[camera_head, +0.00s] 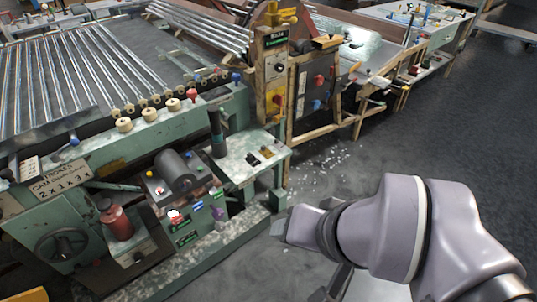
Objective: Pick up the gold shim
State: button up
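A small gold-yellow piece (266,152), which looks like the gold shim, lies on the pale green shelf (236,165) at the front right of the green machine. A small black piece (252,159) lies just left of it. My gripper (281,224) is at the end of my grey arm, lower in the picture than the shelf and apart from the gold piece. Its fingers are not clearly visible, so I cannot tell whether it is open or shut. I see nothing held in it.
A dark upright cylinder (216,132) stands at the left of the shelf. A grey motor-like cylinder (174,171) and a red bottle (115,220) are farther left. A wooden post with a yellow box (275,68) rises behind the shelf. The grey floor (440,140) at right is open.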

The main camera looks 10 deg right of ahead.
aim_at(264, 151)
jog(key=i+l+u, duration=0.15)
jog(key=i, duration=0.35)
jog(key=i+l+u, duration=0.1)
jog(key=i, duration=0.4)
jog(key=i+l+u, duration=0.15)
jog(key=i+l, duration=0.2)
jog(key=i, duration=0.1)
